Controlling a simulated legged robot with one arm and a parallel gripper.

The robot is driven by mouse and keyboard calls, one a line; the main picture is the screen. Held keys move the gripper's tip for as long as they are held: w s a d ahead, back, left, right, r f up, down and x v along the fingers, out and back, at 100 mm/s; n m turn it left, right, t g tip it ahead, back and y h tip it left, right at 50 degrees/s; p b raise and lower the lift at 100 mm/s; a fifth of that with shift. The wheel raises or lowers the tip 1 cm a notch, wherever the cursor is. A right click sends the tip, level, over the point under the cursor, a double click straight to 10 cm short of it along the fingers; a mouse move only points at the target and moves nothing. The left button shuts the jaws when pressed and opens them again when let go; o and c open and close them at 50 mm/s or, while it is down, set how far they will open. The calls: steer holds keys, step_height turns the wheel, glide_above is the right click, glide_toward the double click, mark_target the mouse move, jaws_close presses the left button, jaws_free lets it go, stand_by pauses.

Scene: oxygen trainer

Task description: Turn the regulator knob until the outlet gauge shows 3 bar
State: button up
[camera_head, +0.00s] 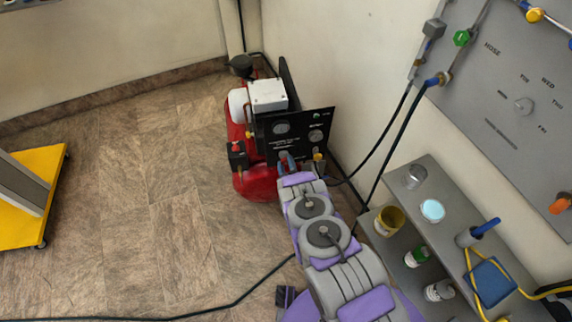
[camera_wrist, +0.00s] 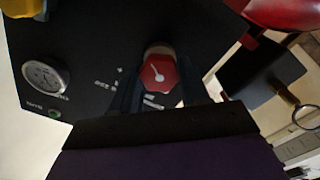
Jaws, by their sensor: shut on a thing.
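The regulator knob (camera_wrist: 160,73) is a red hexagonal knob with a white pointer, on the black panel (camera_wrist: 90,55) in the wrist view. My gripper (camera_wrist: 158,88) is shut on it, with a dark finger on each side. A round white-faced gauge (camera_wrist: 46,77) is on the panel at the left of the wrist view; its needle is too small to read. In the head view my gripper (camera_head: 287,166) reaches the lower part of the compressor panel (camera_head: 292,146) and mostly hides the knob. Two gauges (camera_head: 281,128) (camera_head: 315,136) show there, and I cannot tell which is the outlet gauge.
The red compressor tank (camera_head: 258,183) stands against the wall. Dark hoses run from it to the grey wall board (camera_head: 490,110). A grey shelf (camera_head: 455,205) with cans and a blue-handled tool is right of my arm. A yellow cart (camera_head: 40,200) stands left; the floor between is mostly clear.

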steer(key=n, duration=0.3)
steer(key=shift+s+a+f+n, duration=0.15)
steer(key=shift+a+f+n, duration=0.05)
steer(key=shift+n, duration=2)
steer(key=shift+s+f, duration=0.1)
steer(key=o, duration=0.8)
steer(key=shift+o, duration=1.3)
steer(key=shift+d, duration=0.1)
